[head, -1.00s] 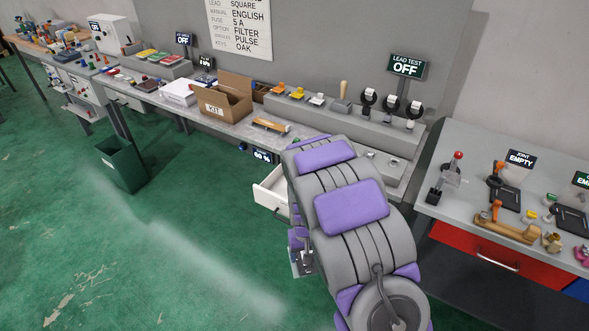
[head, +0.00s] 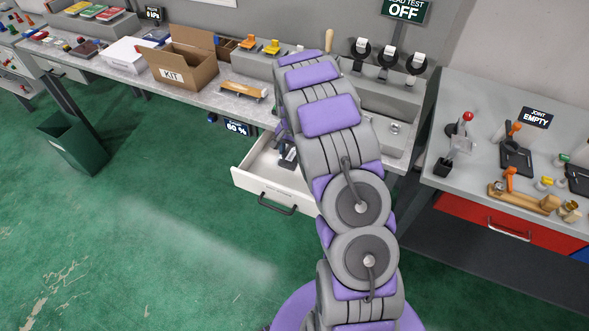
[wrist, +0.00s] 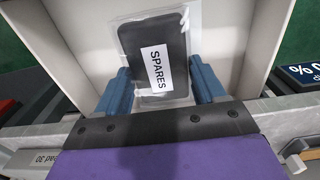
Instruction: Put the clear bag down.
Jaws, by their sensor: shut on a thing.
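The clear bag (wrist: 153,40) shows in the wrist view, with a dark flat thing inside and a white label reading SPARES. My gripper (wrist: 158,70) has its two blue fingers on either side of the bag's near part and is shut on it. The bag is over or inside the open white drawer (wrist: 225,40); I cannot tell whether it touches the drawer's bottom. In the head view the drawer (head: 275,197) is pulled out below the bench, and my arm hides its right part and most of the gripper.
The grey bench (head: 222,103) is above the drawer, with an open KIT box (head: 180,72) on it. A green bin (head: 73,143) stands on the floor at left. Another bench (head: 470,165) with fixtures is at right. Floor in front of the drawer is clear.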

